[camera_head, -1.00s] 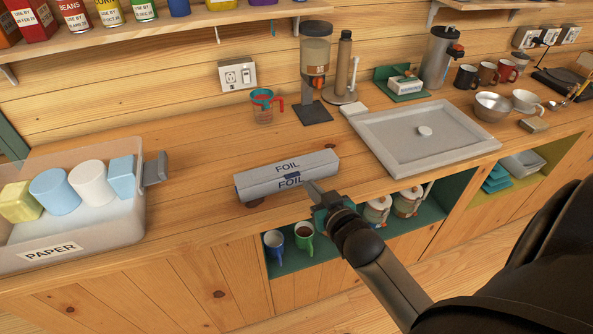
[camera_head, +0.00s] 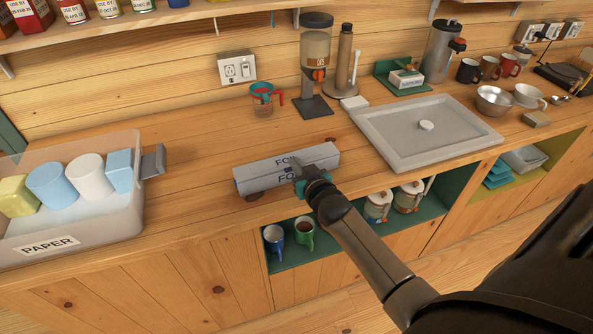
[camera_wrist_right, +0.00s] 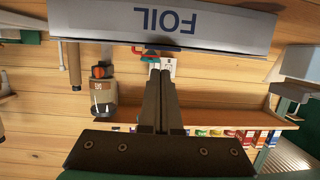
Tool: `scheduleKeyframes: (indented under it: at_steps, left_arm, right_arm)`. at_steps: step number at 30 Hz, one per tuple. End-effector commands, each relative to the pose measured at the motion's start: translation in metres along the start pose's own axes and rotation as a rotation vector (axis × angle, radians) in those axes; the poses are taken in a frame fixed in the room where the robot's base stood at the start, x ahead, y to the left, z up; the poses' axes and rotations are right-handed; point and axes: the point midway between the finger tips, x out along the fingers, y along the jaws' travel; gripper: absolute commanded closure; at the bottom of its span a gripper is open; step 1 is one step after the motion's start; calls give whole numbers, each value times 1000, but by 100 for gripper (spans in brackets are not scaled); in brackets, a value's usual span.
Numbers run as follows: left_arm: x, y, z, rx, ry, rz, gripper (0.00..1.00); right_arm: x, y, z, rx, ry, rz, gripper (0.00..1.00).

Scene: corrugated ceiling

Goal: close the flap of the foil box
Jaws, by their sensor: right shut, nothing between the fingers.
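The foil box (camera_head: 258,178) is a long grey box with dark FOIL lettering. It lies on the wooden counter near its front edge. Its top and front faces show, but I cannot tell how far its flap stands open. My right gripper (camera_head: 298,169) is shut and empty, its tips overlapping the box's middle lettering in the head view. Whether they touch the box is unclear. In the right wrist view, the box's FOIL face (camera_wrist_right: 110,20) spans the top, upside down, just beyond the closed fingertips (camera_wrist_right: 161,72). My left gripper is not in view.
A clear bin labelled PAPER (camera_head: 100,232) holds cups at left. A grey tray (camera_head: 375,140) lies to the right. Mugs (camera_head: 304,232) sit on the shelf below. Counter left of the box is clear.

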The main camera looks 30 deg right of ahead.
Motion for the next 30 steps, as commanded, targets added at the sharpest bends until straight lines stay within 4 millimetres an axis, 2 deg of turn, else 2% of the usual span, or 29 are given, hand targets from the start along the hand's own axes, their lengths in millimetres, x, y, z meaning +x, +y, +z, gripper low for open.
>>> scheduleKeyframes:
  at_steps: [5, 17, 22, 30]
  left_arm:
    - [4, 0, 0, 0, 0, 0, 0]
    - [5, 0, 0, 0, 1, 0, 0]
    - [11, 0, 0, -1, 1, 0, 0]
    - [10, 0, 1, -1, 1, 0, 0]
  right_arm:
    - [4, 1, 14, 1, 2, 2, 100]
    - [4, 0, 16, 1, 3, 1, 100]
    - [7, 0, 31, 2, 1, 1, 100]
    - [6, 0, 33, 0, -7, 2, 100]
